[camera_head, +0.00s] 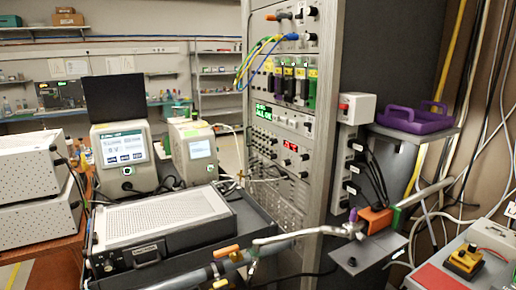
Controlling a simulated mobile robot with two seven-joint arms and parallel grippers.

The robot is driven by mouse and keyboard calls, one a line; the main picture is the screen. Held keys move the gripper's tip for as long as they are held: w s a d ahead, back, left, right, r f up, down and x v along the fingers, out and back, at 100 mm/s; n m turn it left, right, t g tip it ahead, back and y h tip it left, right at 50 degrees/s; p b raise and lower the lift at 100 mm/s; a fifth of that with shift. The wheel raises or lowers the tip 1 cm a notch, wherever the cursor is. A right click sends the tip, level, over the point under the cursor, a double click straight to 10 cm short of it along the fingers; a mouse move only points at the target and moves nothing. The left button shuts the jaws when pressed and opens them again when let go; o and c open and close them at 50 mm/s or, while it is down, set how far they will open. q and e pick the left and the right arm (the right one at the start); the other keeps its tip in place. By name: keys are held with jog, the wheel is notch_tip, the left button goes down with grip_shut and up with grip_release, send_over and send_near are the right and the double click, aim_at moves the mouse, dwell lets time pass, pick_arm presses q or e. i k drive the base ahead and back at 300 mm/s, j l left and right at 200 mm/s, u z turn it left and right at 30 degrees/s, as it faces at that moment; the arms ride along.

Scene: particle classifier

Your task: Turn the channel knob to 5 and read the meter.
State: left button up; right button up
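A tall instrument rack (325,180) stands in the middle, its front panels facing left and seen at a steep angle. Black knobs sit on its panels, among them one at the top (312,11) and several smaller ones on the lower panels. A green lit display (263,112) and a small red lit display (291,146) are on the rack. I cannot tell which knob is the channel knob, nor read its setting; no 5 is legible. I cannot make out a needle meter. Neither of my grippers shows in this view.
A grey instrument box (165,215) and two screen units (125,155) (195,150) stand in front of the rack at left. White perforated boxes (30,200) are far left. A purple tray (415,120) sits on a right shelf.

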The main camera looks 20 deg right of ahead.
aim_at(285, 162)
jog(key=i+j+z, duration=0.2)
jog(key=z, duration=0.25)
jog(key=i+j+z, duration=0.2)
jog(key=z, duration=0.25)
jog(key=i+j+z, duration=0.1)
jog(key=j+z, duration=0.25)
jog(key=z, duration=0.15)
